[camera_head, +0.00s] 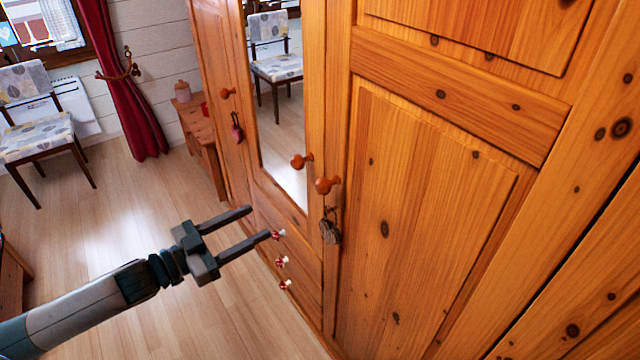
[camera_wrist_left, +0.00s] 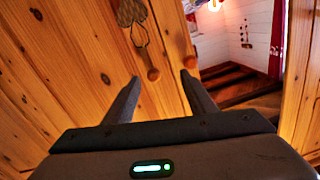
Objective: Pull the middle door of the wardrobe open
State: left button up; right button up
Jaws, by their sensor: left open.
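The wooden wardrobe fills the right of the head view. Its middle door (camera_head: 283,120) has a tall mirror and looks shut. This door's round wooden knob (camera_head: 302,161) sits at its right edge, close beside the right door's knob (camera_head: 327,185). My left gripper (camera_head: 260,221) is open and empty, below and left of both knobs in the head view, its fingers pointing toward the wardrobe. In the left wrist view, a knob (camera_wrist_left: 153,74) shows just beyond the open fingertips, with no clear contact. My right gripper is not in view.
A hanging ornament (camera_head: 330,228) dangles from the right door's knob. Drawers with small red-and-white knobs (camera_head: 281,262) lie below the mirror. A small wooden table (camera_head: 201,130) and a chair (camera_head: 38,135) stand farther back. The floor (camera_head: 120,215) left of the wardrobe is clear.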

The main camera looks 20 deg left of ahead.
aim_at(318, 189)
pick_arm(q)
jog(key=shift+m+g+h, duration=0.3)
jog(key=shift+m+h, duration=0.2)
jog(key=r, duration=0.1)
jog(key=d+r, duration=0.1)
jog(key=s+r, duration=0.1)
jog(key=shift+d+r, duration=0.35)
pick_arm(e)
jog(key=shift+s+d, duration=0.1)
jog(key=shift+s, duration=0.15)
pick_arm(q)
jog(key=shift+w+d, duration=0.1)
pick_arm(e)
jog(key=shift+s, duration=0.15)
